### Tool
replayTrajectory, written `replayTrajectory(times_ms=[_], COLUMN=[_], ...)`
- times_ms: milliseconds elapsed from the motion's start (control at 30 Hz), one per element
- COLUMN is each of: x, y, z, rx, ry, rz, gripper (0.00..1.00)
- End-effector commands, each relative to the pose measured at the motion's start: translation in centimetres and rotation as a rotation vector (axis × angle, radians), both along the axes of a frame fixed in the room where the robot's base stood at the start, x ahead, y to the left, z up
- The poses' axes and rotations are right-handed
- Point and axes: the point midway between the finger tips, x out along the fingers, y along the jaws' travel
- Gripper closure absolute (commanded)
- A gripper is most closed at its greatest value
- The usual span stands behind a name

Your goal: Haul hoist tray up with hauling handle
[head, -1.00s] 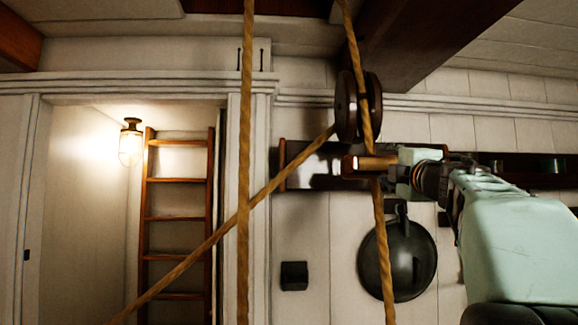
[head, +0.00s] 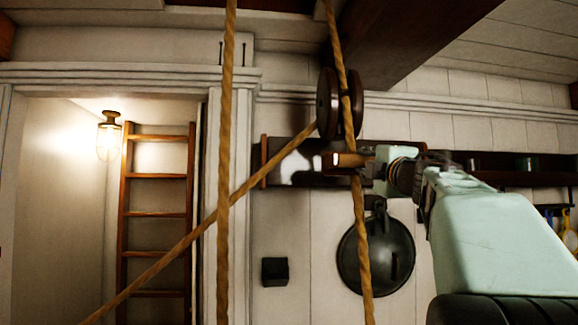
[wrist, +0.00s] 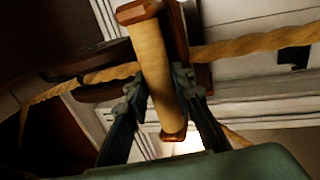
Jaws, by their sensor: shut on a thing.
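The wooden hauling handle (head: 345,160) sits on the tan rope (head: 360,230) just below the dark pulley (head: 328,104). My gripper (head: 368,162) reaches it from the right, at about the height of the wall shelf. In the wrist view the handle (wrist: 152,65) is a pale round bar with darker wooden ends. It lies between the two fingers of my gripper (wrist: 158,88), which are shut on it. The rope (wrist: 250,46) runs behind the handle there. The hoist tray is not in view.
A second rope (head: 225,170) hangs vertically at the left, and a slanting rope (head: 170,255) runs from the pulley to the lower left. A ladder (head: 158,215) and lit lamp (head: 109,135) stand beyond. A dark pan (head: 352,265) hangs below my gripper. A beam (head: 410,40) crosses overhead.

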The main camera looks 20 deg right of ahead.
Motion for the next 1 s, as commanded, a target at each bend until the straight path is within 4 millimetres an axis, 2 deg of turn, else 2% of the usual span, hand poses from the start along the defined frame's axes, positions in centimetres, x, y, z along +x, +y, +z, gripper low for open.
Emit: replayTrajectory(times_ms=[167, 233, 400, 1000], x=[0.0, 0.0, -0.2, -1.1], y=[0.0, -0.1, -0.2, -0.7], z=[-0.2, -1.1, -4.5, -15.0], rx=[0.000, 0.000, 0.002, 0.003], ry=[0.001, 0.002, 0.005, 0.009], rz=[0.000, 0.000, 0.000, 0.000], gripper=[1.00, 1.00, 1.00, 1.00])
